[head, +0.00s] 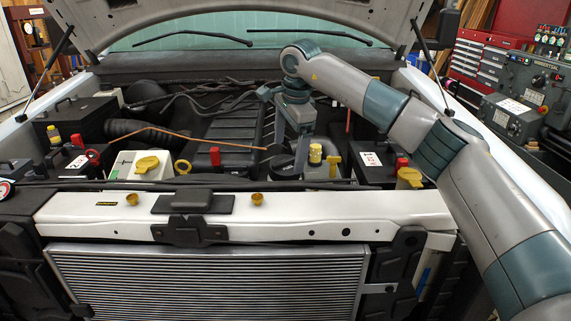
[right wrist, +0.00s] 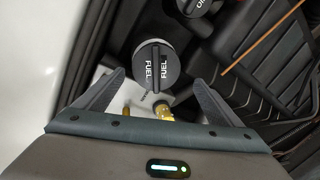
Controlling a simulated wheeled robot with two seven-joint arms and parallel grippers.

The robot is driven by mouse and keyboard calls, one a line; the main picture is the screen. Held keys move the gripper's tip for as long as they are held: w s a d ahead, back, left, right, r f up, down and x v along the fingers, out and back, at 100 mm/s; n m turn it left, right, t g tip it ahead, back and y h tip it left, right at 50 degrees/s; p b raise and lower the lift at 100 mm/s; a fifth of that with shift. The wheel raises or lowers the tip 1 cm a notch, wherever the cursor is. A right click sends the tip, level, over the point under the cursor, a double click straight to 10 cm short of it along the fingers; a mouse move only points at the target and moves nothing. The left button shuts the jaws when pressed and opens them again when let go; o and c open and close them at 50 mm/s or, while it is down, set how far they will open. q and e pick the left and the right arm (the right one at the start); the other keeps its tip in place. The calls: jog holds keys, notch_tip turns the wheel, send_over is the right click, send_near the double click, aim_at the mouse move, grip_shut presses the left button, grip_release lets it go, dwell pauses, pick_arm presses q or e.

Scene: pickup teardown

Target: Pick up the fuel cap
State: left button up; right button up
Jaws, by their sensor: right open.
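The fuel cap (right wrist: 155,66) is a round black cap with a raised grip bar and white FUEL lettering. In the right wrist view it sits just beyond and between the fingertips of my right gripper (right wrist: 159,80). The gripper is open, with one finger on each side and a gap to the cap; nothing is held. My left gripper is not in view.
A second black cap marked OIL (right wrist: 194,6) is near the top of the right wrist view. A brass fitting (right wrist: 164,112) lies below the fuel cap. A copper-coloured rod (head: 190,138) crosses the engine bay. The white front crossmember (head: 320,208) lies in front, the raised hood (head: 240,12) above.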

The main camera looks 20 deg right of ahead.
aim_at(288, 160)
jog(key=shift+s+a+f+p, duration=0.1)
jog(key=shift+f+p, duration=0.55)
jog(key=shift+p, duration=0.1)
jog(key=p+x, duration=0.2)
jog(key=shift+s+f, duration=0.1)
jog(key=shift+f, duration=0.35)
jog(key=shift+a+f, duration=0.1)
jog(key=shift+f, duration=0.5)
jog(key=c, duration=1.2)
jog(key=shift+r, duration=0.15)
